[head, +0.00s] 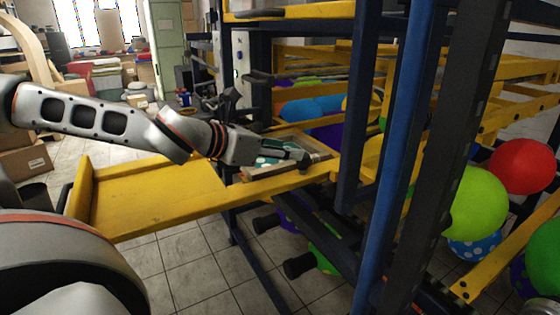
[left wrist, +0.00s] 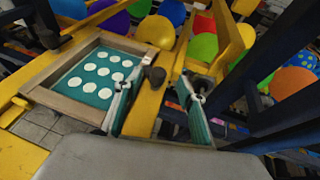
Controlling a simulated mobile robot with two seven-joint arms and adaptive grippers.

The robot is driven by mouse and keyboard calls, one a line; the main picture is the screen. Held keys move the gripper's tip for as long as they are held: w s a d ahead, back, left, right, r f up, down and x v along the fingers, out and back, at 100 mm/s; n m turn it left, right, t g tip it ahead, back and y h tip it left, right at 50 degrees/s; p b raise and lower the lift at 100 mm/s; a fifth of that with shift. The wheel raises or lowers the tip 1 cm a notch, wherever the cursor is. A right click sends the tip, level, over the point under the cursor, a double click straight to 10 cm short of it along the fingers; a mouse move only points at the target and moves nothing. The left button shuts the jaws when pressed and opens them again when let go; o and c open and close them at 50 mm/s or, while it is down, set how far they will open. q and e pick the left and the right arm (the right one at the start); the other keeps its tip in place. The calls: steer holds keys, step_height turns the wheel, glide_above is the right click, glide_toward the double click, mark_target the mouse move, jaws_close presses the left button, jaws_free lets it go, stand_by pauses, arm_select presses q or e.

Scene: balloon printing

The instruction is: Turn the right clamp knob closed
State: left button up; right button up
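A dark, rounded clamp knob (left wrist: 157,76) stands on a yellow beam beside the right edge of a wooden screen frame (left wrist: 60,100). The frame holds a teal mesh with white dots and also shows in the head view (head: 248,174). My left gripper (head: 300,156) reaches in from the left, over the frame's right side. In the left wrist view my left gripper (left wrist: 157,98) is open, its two fingers apart with the knob between and just beyond them. I cannot tell whether either finger touches the knob. My right gripper is not in view.
A yellow shelf (head: 150,195) lies left of the frame. Dark blue and grey posts (head: 405,150) rise close on the right. Black handles (head: 266,222) stick out below the yellow beam. Balloons (head: 478,203) fill the rack behind and to the right.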

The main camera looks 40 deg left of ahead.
mark_target(304, 158)
arm_select(q)
steer(key=shift+s+f, duration=0.2)
steer(key=shift+f, duration=0.2)
steer(key=shift+b+x, duration=0.55)
steer(key=shift+x, duration=0.65)
steer(key=shift+b+x, duration=0.9)
steer(key=shift+x, duration=0.85)
steer(key=shift+b+x, duration=0.4)
steer(key=shift+x, duration=0.6)
steer(key=shift+a, duration=0.1)
steer(key=shift+c, duration=0.5)
steer(key=c, duration=1)
